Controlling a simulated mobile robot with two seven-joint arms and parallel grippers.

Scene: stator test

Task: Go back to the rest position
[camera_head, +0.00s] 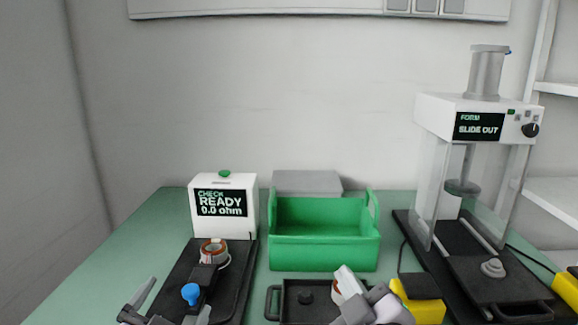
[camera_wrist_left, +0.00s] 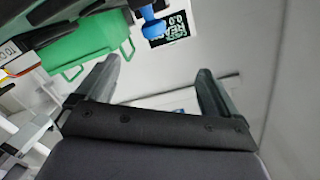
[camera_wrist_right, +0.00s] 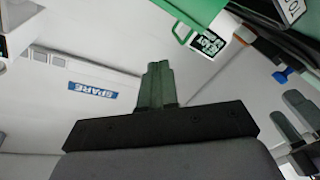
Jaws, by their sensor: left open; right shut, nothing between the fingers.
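My left gripper (camera_head: 178,296) is open at the lower left of the head view, in front of the check station's black base. Its two fingers stand apart and empty in the left wrist view (camera_wrist_left: 158,68). My right gripper (camera_head: 345,272) is at the bottom centre of the head view, in front of the green bin. Its fingers are closed together with nothing between them in the right wrist view (camera_wrist_right: 158,68). A copper-wound stator (camera_head: 214,251) sits on the check station (camera_head: 223,180), whose screen reads "READY 0.0 ohm". A red and white part is mostly hidden behind my right gripper.
The empty green bin (camera_head: 324,252) stands mid-table, with a grey box (camera_head: 307,181) behind it. A blue knob (camera_head: 190,293) is near my left gripper. A dark tray (camera_head: 290,303) and yellow block (camera_head: 424,311) are near my right. The forming press (camera_head: 480,108) reads "SLIDE OUT".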

